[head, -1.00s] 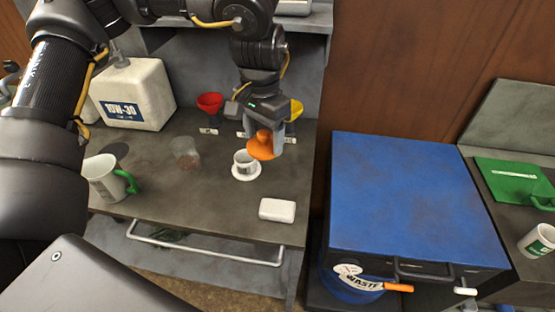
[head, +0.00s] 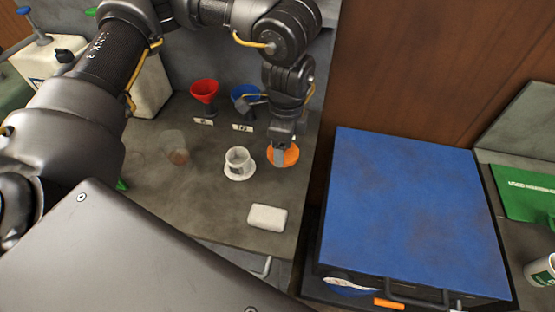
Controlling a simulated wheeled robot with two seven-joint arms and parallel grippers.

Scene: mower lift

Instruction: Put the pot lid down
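The pot lid (head: 291,158) is an orange disc at the right side of the grey worktop, to the right of a small white cup (head: 238,158). My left gripper (head: 281,157) reaches down over the lid, its fingers in front of the disc and hiding its knob. The fingers look shut on the knob. The lid looks level and low at the worktop; whether its rim touches the surface I cannot tell. My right gripper is not in view.
The cup stands on a white saucer (head: 240,175) close by. A white block (head: 267,217) lies at the front edge. Red (head: 204,91) and blue (head: 240,93) funnels stand behind, a clear glass (head: 174,147) at left. A blue-topped bin (head: 415,210) stands right of the worktop.

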